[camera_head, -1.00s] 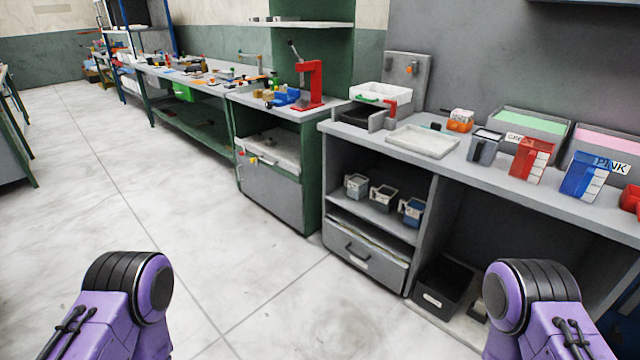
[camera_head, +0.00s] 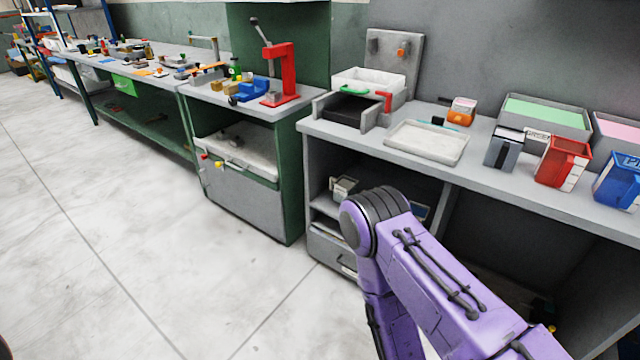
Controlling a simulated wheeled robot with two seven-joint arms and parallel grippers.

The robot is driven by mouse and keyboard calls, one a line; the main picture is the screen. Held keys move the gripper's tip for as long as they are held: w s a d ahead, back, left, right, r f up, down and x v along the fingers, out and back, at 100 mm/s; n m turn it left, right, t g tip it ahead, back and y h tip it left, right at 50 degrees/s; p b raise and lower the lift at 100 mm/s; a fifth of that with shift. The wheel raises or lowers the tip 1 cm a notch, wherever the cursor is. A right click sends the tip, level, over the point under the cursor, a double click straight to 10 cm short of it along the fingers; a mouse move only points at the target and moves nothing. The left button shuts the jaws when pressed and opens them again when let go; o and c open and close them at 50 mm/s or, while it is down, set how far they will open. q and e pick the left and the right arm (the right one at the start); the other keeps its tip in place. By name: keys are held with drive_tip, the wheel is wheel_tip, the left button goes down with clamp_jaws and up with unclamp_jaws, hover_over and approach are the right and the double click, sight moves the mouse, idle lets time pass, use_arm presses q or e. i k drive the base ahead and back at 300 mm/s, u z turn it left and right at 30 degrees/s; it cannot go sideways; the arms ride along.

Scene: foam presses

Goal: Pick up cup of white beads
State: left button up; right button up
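No cup can be made out for certain as holding white beads. A small grey cup or bin with a pale front (camera_head: 343,187) stands on the shelf under the grey counter; its contents are too small to tell. A blue one beside it (camera_head: 421,211) is mostly hidden behind my purple arm. A grey metal cup (camera_head: 503,148) stands on the counter, with a red cup (camera_head: 563,162) and a blue cup (camera_head: 618,185) to its right. Their contents are not clear. Neither gripper is in view; only my purple arm link shows at the lower right.
The grey counter (camera_head: 455,177) carries a shallow white tray (camera_head: 427,143), a white bin (camera_head: 368,80), an orange box (camera_head: 461,111) and a green-filled bin (camera_head: 543,120). A red press (camera_head: 281,75) stands on the green bench to the left. The floor (camera_head: 130,250) at left is clear.

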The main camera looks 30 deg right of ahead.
sight(341, 189)
drive_tip(key=z, duration=0.2)
drive_tip(key=i, duration=0.85)
drive_tip(key=z, duration=1.45)
drive_tip(key=i, duration=1.1)
drive_tip(key=z, duration=0.3)
